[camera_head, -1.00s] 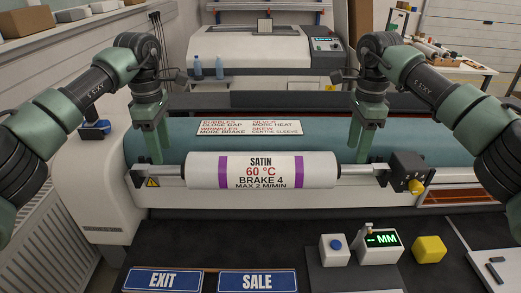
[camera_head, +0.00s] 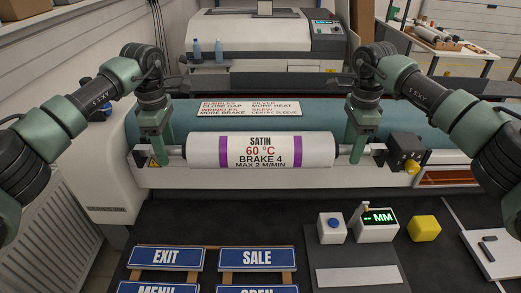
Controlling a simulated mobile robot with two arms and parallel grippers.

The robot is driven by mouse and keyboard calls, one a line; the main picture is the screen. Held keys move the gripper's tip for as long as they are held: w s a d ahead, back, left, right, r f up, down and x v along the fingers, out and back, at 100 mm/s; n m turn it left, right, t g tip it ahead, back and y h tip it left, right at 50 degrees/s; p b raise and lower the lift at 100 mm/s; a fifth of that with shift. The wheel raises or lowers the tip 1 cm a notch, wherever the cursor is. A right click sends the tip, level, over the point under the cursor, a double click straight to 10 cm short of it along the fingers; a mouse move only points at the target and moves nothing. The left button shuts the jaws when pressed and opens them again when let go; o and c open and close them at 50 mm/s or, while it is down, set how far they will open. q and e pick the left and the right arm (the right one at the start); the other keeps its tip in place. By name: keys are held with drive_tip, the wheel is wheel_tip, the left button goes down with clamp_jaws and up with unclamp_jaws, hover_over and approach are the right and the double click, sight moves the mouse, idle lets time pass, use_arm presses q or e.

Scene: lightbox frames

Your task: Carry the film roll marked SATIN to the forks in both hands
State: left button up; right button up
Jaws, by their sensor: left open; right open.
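The film roll marked SATIN (camera_head: 260,158) is white with purple bands and lies level across the front of the machine. A metal shaft shows at both its ends. My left gripper (camera_head: 160,153) is open, its fingers pointing down at the shaft just left of the roll. My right gripper (camera_head: 352,152) is open, its fingers down at the shaft just right of the roll. The fingers hide parts of the shaft, and I cannot tell whether they touch it. Dark holders stand at the shaft ends, the right one (camera_head: 397,152) with a yellow knob; I cannot make out separate forks.
A teal roller (camera_head: 300,119) runs behind the film roll, with a printed notice (camera_head: 249,108) on it. A gauge reading MM (camera_head: 377,222), a blue-button box (camera_head: 332,228) and a yellow block (camera_head: 424,228) stand in front. EXIT (camera_head: 166,257) and SALE (camera_head: 257,259) signs lie front left.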

use_arm(q)
drive_tip(key=shift+f, duration=0.6)
use_arm(e)
drive_tip(key=shift+f, duration=0.55)
use_arm(q)
drive_tip(key=shift+r, duration=0.1)
clamp_jaws()
use_arm(e)
clamp_jaws()
use_arm(q)
drive_tip(key=shift+r, duration=0.1)
use_arm(e)
drive_tip(key=shift+r, duration=0.15)
